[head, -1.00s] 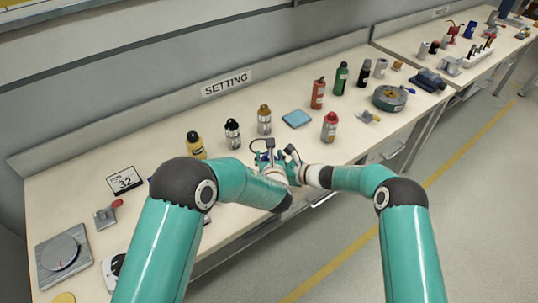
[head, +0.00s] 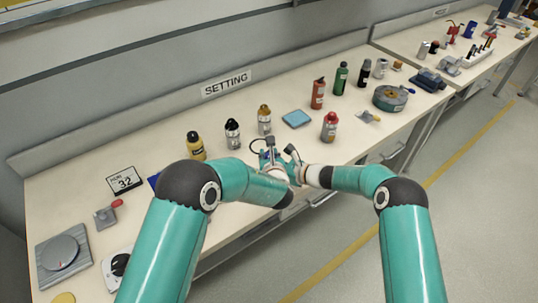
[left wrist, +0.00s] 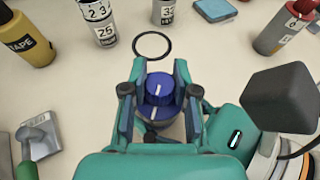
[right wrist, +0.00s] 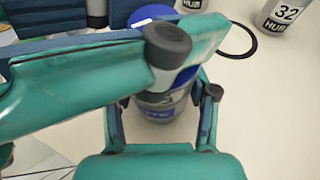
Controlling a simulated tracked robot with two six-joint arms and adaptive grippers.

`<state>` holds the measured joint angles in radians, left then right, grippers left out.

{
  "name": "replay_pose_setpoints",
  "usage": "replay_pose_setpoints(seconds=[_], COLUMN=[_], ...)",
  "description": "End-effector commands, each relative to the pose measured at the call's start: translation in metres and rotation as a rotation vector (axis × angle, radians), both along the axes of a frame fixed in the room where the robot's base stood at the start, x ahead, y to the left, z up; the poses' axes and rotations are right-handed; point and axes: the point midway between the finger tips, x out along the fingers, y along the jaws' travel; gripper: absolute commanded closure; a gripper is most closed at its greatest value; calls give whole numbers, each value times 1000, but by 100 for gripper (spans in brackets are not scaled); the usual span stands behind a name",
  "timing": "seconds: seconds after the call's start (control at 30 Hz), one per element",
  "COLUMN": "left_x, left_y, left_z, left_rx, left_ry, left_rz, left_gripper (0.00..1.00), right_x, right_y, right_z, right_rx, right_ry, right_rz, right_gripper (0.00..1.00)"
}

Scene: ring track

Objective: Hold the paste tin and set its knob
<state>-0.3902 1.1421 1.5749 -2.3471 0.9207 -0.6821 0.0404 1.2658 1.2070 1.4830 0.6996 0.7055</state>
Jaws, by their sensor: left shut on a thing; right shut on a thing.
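The paste tin (right wrist: 157,108) is a grey cylinder with a blue label in the right wrist view, standing on the bench's front part. Its blue knob (left wrist: 160,90) has a white mark and sits above a blue collar with another white mark. My left gripper (left wrist: 158,80) is shut on the knob from above; it also shows in the head view (head: 272,158). My right gripper (right wrist: 162,92) is shut on the tin's body, lower down. In the right wrist view my left gripper hides part of the tin's top. In the head view the grippers hide the tin.
A card reading 32 (head: 125,181) stands at the left. A black ring (left wrist: 152,46) lies beside the tin. Several bottles, including a yellow one (head: 195,146) and a red-capped one (head: 330,127), stand behind. A blue pad (head: 297,119) lies among them.

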Motion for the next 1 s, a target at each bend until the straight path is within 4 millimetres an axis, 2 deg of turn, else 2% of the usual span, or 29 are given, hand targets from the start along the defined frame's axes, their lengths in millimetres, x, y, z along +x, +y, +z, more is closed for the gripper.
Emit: replay_pose_setpoints(seconds=[0.2, 0.5, 0.53, 0.67, 1.0], left_x=[1, 0, 0, 0, -1], left_y=[0, 1, 1, 1, 0], left_z=[1, 1, 1, 1, 1], left_rx=[1, 1, 1, 1, 1], left_ry=[-4, -3, -3, -2, -1], left_rz=[95, 106, 106, 105, 104], left_gripper=[100, 100, 66, 45, 44], right_x=[-1, -1, -1, -1, -1], right_y=[0, 0, 0, 0, 0], right_z=[0, -1, -1, -1, -1], right_rx=[1, 1, 1, 1, 1], right_ry=[1, 1, 1, 1, 1], right_rz=[1, 1, 1, 1, 1], right_gripper=[82, 82, 82, 82, 82])
